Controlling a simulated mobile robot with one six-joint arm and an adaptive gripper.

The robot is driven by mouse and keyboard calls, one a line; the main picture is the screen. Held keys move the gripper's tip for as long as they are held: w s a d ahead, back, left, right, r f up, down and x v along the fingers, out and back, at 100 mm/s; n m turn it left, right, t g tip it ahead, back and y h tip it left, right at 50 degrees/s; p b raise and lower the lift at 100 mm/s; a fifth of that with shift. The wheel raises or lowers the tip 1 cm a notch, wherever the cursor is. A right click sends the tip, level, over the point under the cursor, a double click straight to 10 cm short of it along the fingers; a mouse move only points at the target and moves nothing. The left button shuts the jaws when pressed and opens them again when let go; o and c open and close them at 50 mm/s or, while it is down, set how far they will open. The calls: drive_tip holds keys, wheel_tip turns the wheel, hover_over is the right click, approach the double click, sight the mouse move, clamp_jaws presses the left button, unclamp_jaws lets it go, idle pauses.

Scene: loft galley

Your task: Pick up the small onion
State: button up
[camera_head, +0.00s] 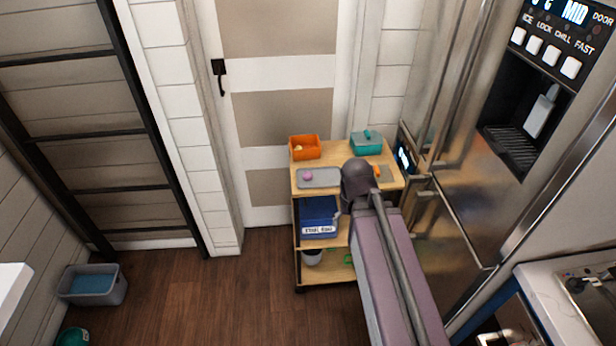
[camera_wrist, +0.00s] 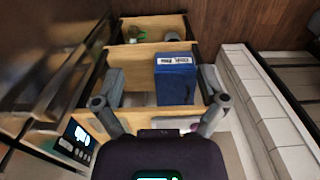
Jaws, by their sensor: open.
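A small round purple-pink thing, which looks like the small onion (camera_head: 307,175), lies on a grey tray (camera_head: 325,181) on the top shelf of a wooden trolley. In the wrist view a small pink patch (camera_wrist: 189,127) shows near the base of the right finger, mostly hidden; it may be the same onion. My gripper (camera_wrist: 160,92) is open, its two fingers spread wide with nothing held between them. In the head view my arm reaches over the right part of the trolley top and hides the fingers. The onion is left of my wrist there.
A blue bin (camera_head: 318,216) sits on the middle shelf. The fridge (camera_head: 450,130) is close on the right.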

drive_tip(key=w+a+r+m+p, duration=0.2)
drive_tip(key=w, duration=0.6)
drive_tip(key=w+a+r+m+p, duration=0.1)
drive_tip(key=w+a+m, duration=0.1)
drive_tip(key=w, duration=0.6)
wheel_tip(320, 180, up, 2)
drive_tip(key=m+p, duration=0.2)
drive_tip(key=m, duration=0.3)
hover_over(308, 174)
drive_tip(key=shift+w+r, duration=0.15)
drive_tip(key=shift+r, duration=0.05)
drive_tip(key=shift+f, duration=0.15)
wheel_tip(308, 174, down, 8)
drive_tip(key=b, duration=0.8)
drive_tip(key=shift+f, duration=0.2)
drive_tip(key=shift+w+f+b, duration=0.2)
drive_tip(key=shift+f+b, duration=2.4)
drive_tip(key=shift+b, duration=0.2)
